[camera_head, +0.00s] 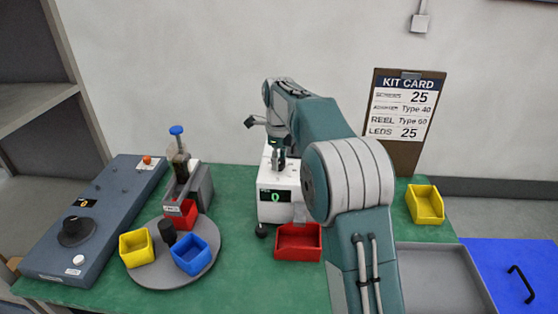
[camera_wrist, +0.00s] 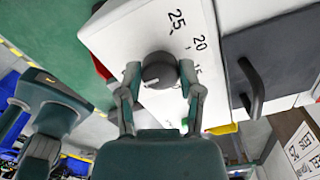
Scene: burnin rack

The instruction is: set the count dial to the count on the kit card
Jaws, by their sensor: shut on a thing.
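The white counter box (camera_head: 280,190) stands mid-table with a small green display. In the wrist view its white top (camera_wrist: 130,40) carries the printed numbers 25 and 20, and another number partly hidden by a finger. The dark round count dial (camera_wrist: 160,68) sits between the two fingers of my gripper (camera_wrist: 160,76), which is shut on it. A light pointer line shows on the dial, aimed toward the lower left of the picture, away from the 25. The kit card (camera_head: 404,108) on a clipboard at the back right reads SCREWS 25 and LEDS 25, with Type 40 and Type 60 between.
A grey turntable (camera_head: 150,272) with yellow, blue and red bins stands left, beside a blue-grey control panel (camera_head: 100,215) with a black knob. A red bin (camera_head: 298,243) sits before the counter box. A yellow bin (camera_head: 425,205) and grey tray (camera_head: 440,280) are right.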

